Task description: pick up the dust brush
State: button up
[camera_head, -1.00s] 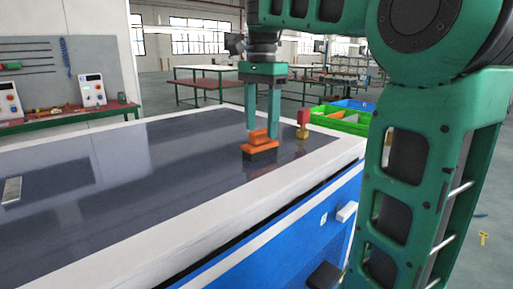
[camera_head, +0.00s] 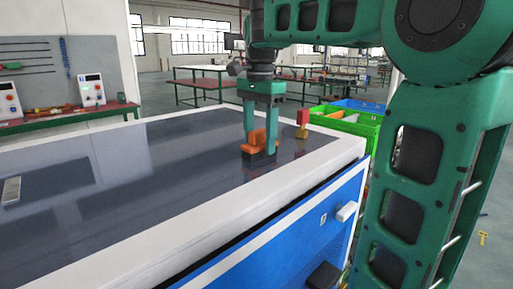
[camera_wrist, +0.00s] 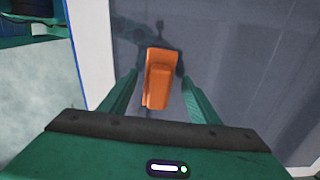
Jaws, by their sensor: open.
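The dust brush (camera_head: 257,141) has an orange body over a dark base and sits on the dark top of the blue-sided workbench. It also shows in the wrist view (camera_wrist: 159,78), lying between the two fingers. My gripper (camera_head: 259,144) is open, pointing down, with its green fingers lowered around the brush. In the wrist view the fingers of my gripper (camera_wrist: 157,88) stand on either side of the orange body with gaps visible. Part of the brush is hidden behind a finger in the head view.
A red-and-brass object (camera_head: 302,123) stands on the bench just right of the brush. The bench top (camera_head: 110,200) is largely clear to the left, with a flat metallic item (camera_head: 11,190) at its left edge. Green bins (camera_head: 350,125) stand beyond the bench.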

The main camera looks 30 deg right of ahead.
aim_at(260, 130)
jog(key=c, duration=1.2)
jog(key=shift+r, duration=0.15)
jog(key=shift+d+r, duration=0.1)
jog(key=shift+r, duration=1.75)
jog(key=shift+s+a+r, duration=0.2)
jog(key=shift+r, duration=0.05)
jog(key=s+a+r, duration=0.4)
jog(key=s+a, duration=0.1)
jog(key=s+a+r, duration=0.2)
jog(key=a, duration=0.1)
jog(key=shift+s+a+r, duration=0.2)
jog(key=shift+a+r, duration=0.05)
